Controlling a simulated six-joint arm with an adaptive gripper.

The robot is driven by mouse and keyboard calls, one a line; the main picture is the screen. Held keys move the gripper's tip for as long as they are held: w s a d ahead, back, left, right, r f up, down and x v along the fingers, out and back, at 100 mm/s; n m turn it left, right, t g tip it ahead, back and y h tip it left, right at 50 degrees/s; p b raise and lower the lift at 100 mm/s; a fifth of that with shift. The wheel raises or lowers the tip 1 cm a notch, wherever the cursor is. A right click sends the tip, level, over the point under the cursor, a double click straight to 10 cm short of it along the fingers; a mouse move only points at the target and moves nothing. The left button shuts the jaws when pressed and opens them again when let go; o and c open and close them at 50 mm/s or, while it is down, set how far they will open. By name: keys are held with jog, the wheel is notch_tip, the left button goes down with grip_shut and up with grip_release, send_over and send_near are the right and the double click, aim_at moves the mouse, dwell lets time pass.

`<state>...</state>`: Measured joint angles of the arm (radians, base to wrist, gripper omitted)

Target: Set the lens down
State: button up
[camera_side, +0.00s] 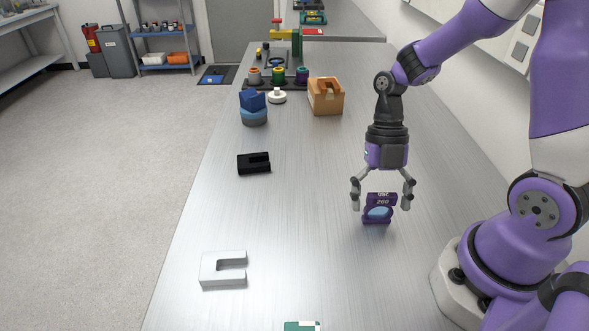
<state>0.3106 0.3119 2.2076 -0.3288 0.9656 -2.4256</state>
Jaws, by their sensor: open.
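The lens (377,213) is a pale blue disc in a purple mount with "260" printed on its upper part. It appears to stand upright on the grey metal bench (310,215), toward the right side. My gripper (382,199) points down over the mount, with one finger on each side. Its fingers are open, and small gaps show between them and the mount. The underside of the mount is hidden, so its contact with the bench is hard to see.
A white U-shaped block (223,269) and a black slotted block (254,163) lie to the left. A blue stacked part (253,108), a brown slotted box (326,96) and several coloured fittings stand farther back. A green item (302,326) is at the front edge. The bench middle is clear.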

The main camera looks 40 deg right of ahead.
jog(key=v, duration=1.2)
notch_tip(320, 180, up, 4)
jog(key=m+t+h, duration=0.3)
jog(key=m+t, duration=0.6)
jog(key=m, duration=1.8)
send_over(377, 195)
jog(key=shift+f, duration=0.15)
